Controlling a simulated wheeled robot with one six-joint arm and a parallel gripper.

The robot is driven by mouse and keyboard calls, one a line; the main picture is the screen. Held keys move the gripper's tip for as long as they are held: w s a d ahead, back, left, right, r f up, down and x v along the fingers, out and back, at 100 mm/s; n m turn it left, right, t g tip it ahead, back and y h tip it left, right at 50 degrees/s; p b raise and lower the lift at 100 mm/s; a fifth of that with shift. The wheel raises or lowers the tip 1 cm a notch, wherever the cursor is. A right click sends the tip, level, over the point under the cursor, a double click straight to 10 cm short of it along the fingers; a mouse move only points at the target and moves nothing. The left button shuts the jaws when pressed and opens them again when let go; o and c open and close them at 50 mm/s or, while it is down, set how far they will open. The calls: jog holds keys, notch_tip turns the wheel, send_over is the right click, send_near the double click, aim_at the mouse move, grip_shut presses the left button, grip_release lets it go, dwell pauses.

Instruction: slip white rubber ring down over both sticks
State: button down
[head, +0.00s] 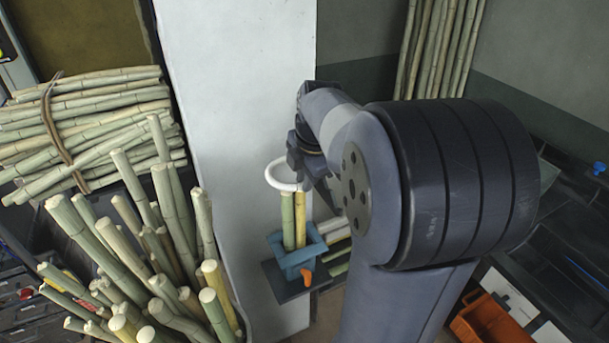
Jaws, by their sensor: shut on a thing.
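The white rubber ring (272,177) is held by my gripper (300,183), which is shut on its right side. Two sticks, one green (288,220) and one yellow (300,219), stand upright side by side in a blue holder (298,257). The ring is at the height of the stick tops and appears just above or around them; I cannot tell which. My arm hides part of the gripper and the area to the right of the sticks.
An orange knob (307,277) sits on the holder's front. A large bunch of upright canes (150,250) stands to the left, with a tied bundle (90,125) behind it. A white panel (235,90) rises behind the sticks. An orange bin (487,320) is at lower right.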

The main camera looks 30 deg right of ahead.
jog(key=s+b+x, duration=0.2)
jog(key=b+x, duration=0.4)
jog(key=x, duration=0.2)
jog(key=shift+f, duration=0.4)
dwell(0.4)
jog(key=shift+w+d, duration=0.1)
dwell(0.4)
jog(key=c, duration=1.3)
grip_release()
jog(key=shift+o, duration=2)
